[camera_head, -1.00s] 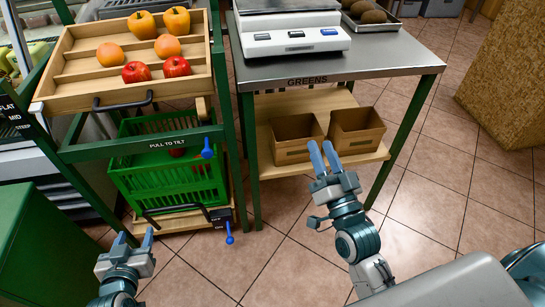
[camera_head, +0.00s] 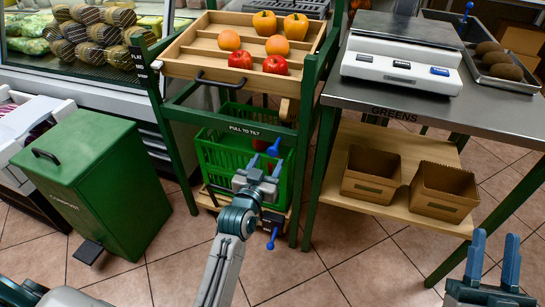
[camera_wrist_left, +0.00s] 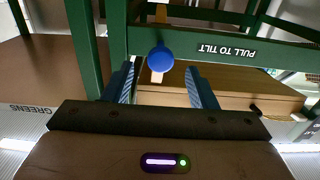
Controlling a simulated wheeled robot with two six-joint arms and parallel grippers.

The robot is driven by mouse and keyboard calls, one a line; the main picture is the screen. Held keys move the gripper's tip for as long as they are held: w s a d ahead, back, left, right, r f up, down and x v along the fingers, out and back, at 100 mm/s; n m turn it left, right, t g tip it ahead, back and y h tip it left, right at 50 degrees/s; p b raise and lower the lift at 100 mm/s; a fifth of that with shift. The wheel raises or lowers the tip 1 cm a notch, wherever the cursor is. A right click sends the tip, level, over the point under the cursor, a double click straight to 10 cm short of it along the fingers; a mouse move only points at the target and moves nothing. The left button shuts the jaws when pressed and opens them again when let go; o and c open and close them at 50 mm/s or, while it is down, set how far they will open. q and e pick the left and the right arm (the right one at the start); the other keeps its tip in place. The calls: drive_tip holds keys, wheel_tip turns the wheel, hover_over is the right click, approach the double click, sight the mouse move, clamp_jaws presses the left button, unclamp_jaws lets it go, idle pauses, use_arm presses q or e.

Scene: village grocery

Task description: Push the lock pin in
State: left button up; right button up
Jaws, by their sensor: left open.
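The lock pin has a round blue knob (camera_head: 274,148) on the front right of the green stand, beside the "PULL TO TILT" rail (camera_head: 252,130). In the left wrist view the knob (camera_wrist_left: 160,59) sits ahead, between my two spread fingers. My left gripper (camera_head: 264,169) is open and empty just below the knob in the head view; I cannot tell whether it touches it. A second blue knob (camera_head: 271,240) sits lower on the stand, below that gripper. My right gripper (camera_head: 493,262) is open and empty at the bottom right, away from the stand.
A tilted wooden tray (camera_head: 186,66) with fruit and peppers tops the stand, and a green crate (camera_head: 222,160) is below. A steel table (camera_head: 372,91) with a scale stands close on the right, cardboard boxes on its shelf. A green bin (camera_head: 100,185) is at left.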

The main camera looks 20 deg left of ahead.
sight(272, 153)
use_arm(q)
drive_tip(key=shift+w, duration=1.9)
use_arm(e)
drive_tip(key=shift+s+a+r+n+t+y, duration=0.1)
drive_tip(key=shift+s+r+n+t+y, duration=0.1)
drive_tip(key=shift+s+r+t, duration=0.25)
drive_tip(key=shift+s+r+n+t+y, duration=0.1)
drive_tip(key=shift+s+r+n+t, duration=0.15)
drive_tip(key=shift+r, duration=0.35)
